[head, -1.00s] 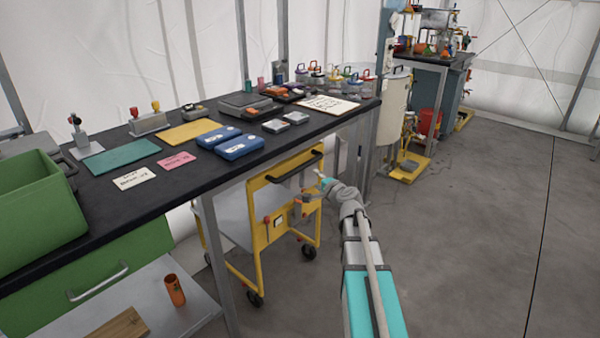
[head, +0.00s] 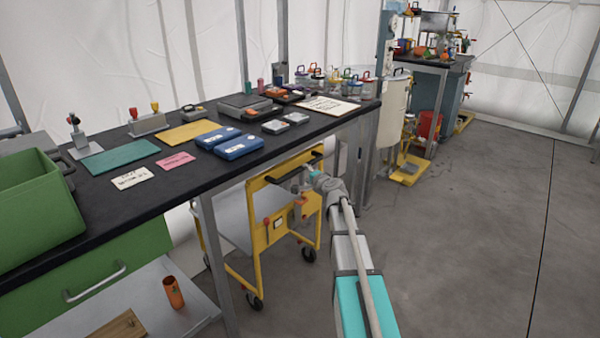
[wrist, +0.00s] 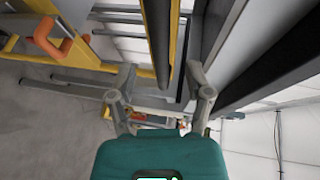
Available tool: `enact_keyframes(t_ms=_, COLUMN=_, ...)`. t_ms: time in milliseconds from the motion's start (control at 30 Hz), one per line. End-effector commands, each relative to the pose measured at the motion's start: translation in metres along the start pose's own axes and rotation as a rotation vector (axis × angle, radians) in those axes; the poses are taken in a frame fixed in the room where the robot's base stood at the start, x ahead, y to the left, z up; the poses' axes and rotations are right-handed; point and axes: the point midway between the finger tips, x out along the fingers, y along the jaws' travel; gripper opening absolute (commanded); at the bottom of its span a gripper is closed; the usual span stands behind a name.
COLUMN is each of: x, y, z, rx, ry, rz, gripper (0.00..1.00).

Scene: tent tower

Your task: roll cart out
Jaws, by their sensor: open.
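The cart (head: 257,240) has a yellow frame, a grey tray and dark wheels, and stands under the black workbench. Its black handle (head: 285,169) runs along the top of its near end, just below the bench edge. My gripper (head: 303,186) is at the right part of the handle. In the wrist view, the handle (wrist: 159,38) is a dark bar lying in line with the gap between the two spread fingers of my gripper (wrist: 160,78). The gripper is open; whether it touches the handle I cannot tell.
The workbench (head: 95,198) overhangs the cart, with a metal leg (head: 217,265) in front of it. An orange cup (head: 173,292) stands on a low shelf at left. A cream cylinder (head: 396,110) on a yellow base stands behind at right. The grey floor (head: 460,240) at right is clear.

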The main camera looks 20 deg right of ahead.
Motion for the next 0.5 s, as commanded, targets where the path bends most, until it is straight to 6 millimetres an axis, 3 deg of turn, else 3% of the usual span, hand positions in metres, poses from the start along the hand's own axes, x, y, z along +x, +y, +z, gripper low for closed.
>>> enact_keyframes(t_ms=200, x=0.035, y=0.001, z=0.000, rx=0.000, ry=-0.001, rz=0.000, gripper=0.65)
enact_keyframes(t_ms=500, x=0.057, y=0.000, z=0.000, rx=0.000, ry=0.000, rz=0.000, gripper=0.65)
